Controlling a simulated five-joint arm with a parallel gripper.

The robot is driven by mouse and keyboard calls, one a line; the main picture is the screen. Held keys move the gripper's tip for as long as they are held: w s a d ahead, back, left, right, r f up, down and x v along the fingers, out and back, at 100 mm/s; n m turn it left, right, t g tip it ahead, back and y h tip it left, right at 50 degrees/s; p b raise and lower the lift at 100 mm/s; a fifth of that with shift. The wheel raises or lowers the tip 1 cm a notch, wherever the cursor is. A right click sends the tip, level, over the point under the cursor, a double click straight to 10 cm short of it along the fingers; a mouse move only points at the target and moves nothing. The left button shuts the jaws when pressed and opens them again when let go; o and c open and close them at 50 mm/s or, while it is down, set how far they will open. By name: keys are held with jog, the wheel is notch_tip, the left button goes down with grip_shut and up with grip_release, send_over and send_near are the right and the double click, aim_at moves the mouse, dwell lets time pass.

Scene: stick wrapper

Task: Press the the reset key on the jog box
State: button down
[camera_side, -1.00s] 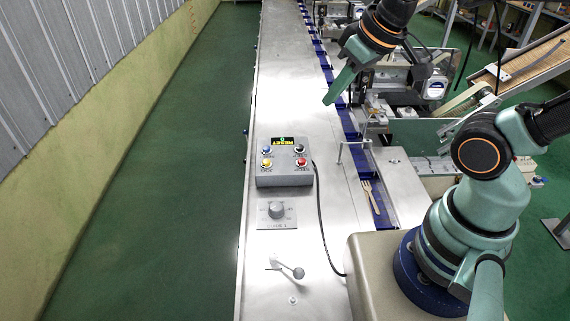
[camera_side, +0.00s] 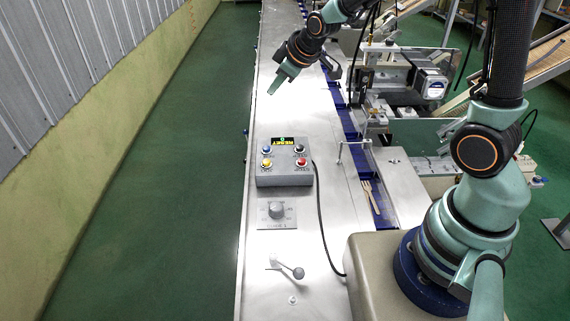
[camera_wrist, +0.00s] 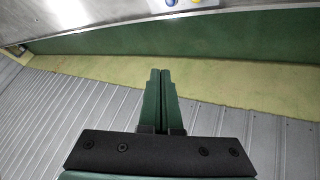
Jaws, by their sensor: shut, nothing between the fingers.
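The jog box (camera_side: 284,176) is a grey box on the steel bench in the side view. Its top carries a blue key (camera_side: 266,149), a black key (camera_side: 299,148), a yellow key (camera_side: 266,163) and a red key (camera_side: 301,162), with a lit display (camera_side: 283,141) showing RESET behind them. The key labels are too small to read surely. My gripper (camera_side: 274,89) is shut and empty, above the bench beyond the box, apart from it. In the wrist view my fingers (camera_wrist: 160,78) are together; the box's edge (camera_wrist: 183,9) with part of the blue and yellow keys shows at the top.
A black cable (camera_side: 321,220) runs from the box along the bench. Nearer lie a rotary knob (camera_side: 277,210) and a lever (camera_side: 288,267). A blue conveyor channel (camera_side: 375,185) with a wooden fork (camera_side: 371,196) runs on the right. Bench between gripper and box is clear.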

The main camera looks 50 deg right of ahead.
jog(key=w+d+f+n, duration=0.1)
jog(key=w+d+f, duration=0.1)
jog(key=f, duration=0.4)
jog(key=w+d+f+n+t, duration=0.1)
jog(key=w+d+f+n, duration=0.1)
jog(key=w+f, duration=0.3)
jog(key=shift+w+d+f+h, duration=0.25)
jog(key=shift+f+h, duration=0.15)
jog(key=shift+f, duration=0.2)
send_over(269, 151)
jog(key=shift+d+f, duration=0.15)
jog(key=shift+f, duration=4.25)
jog(key=shift+f, duration=0.4)
jog(key=shift+f, duration=0.45)
jog(key=shift+r, duration=0.9)
